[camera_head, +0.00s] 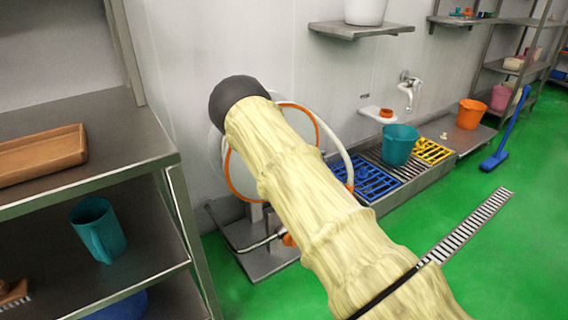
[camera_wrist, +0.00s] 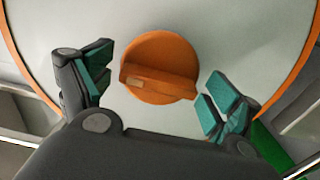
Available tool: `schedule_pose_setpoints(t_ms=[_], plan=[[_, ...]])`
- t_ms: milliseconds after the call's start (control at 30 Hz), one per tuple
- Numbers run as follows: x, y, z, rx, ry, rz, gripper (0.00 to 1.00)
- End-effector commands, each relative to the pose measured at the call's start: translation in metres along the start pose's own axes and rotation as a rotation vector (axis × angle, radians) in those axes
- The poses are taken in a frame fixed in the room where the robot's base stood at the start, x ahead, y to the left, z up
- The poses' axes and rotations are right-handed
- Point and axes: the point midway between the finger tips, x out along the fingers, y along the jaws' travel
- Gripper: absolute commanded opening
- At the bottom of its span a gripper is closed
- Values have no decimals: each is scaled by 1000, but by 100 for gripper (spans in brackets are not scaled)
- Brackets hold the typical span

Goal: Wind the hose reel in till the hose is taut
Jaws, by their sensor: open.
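The hose reel (camera_head: 240,180) is mounted by the wall, a pale disc with an orange rim, mostly hidden behind my arm in the head view. A white hose (camera_head: 342,150) loops out at its right side. In the wrist view the reel's pale face (camera_wrist: 220,30) fills the picture, with a round orange knob (camera_wrist: 158,68) with a raised grip bar at its centre. My gripper (camera_wrist: 155,90) is open, its teal-padded fingers to the left and right of the knob and apart from it. Whether the hose is taut cannot be told.
A metal shelf (camera_head: 120,140) with a brown tray (camera_head: 40,152) and a teal jug (camera_head: 98,228) stands at left. Right of the reel are a blue grate (camera_head: 368,180), a teal bucket (camera_head: 400,144) and a tap (camera_head: 408,88). Green floor is open at right, with a drain strip (camera_head: 470,225).

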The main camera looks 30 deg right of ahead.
Motion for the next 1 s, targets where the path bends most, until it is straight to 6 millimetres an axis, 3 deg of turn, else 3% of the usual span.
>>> schedule_pose_setpoints(t_ms=[600, 800, 1000], plan=[[-99, 0, 1, 0, -2, -1, 90], [-113, 0, 1, 0, -1, 1, 90], [-115, 0, 1, 0, -1, 1, 90]])
